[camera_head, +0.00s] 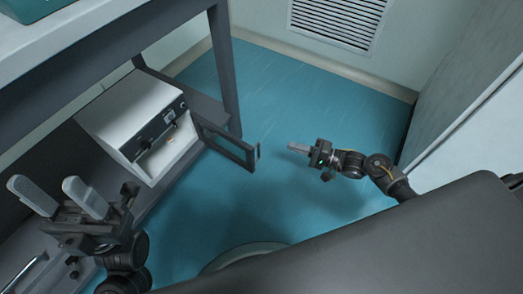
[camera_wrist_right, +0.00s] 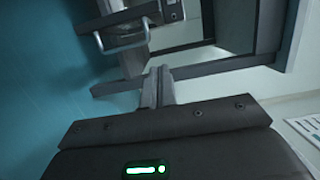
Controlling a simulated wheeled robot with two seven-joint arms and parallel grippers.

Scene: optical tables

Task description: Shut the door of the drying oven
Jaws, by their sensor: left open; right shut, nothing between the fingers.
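The drying oven (camera_head: 128,108) is a white box with a dark front panel, on the low shelf at left. Its dark-framed door (camera_head: 225,146) stands wide open, swung out over the floor, with a handle (camera_head: 258,151) at its free end. A pale handle also shows in the right wrist view (camera_wrist_right: 124,42). My right gripper (camera_head: 292,146) is shut and empty, a short way right of the door's free end, apart from it. Its fingers (camera_wrist_right: 158,76) point toward the oven area in the wrist view. My left gripper (camera_head: 58,190) is open and empty, front-left of the oven.
A grey bench (camera_head: 90,45) stands above the oven, with a leg (camera_head: 224,70) behind the door. The blue floor (camera_head: 300,100) is clear around the right gripper. A wall with a vent (camera_head: 338,20) is at the back, and a pale panel (camera_head: 465,90) at right.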

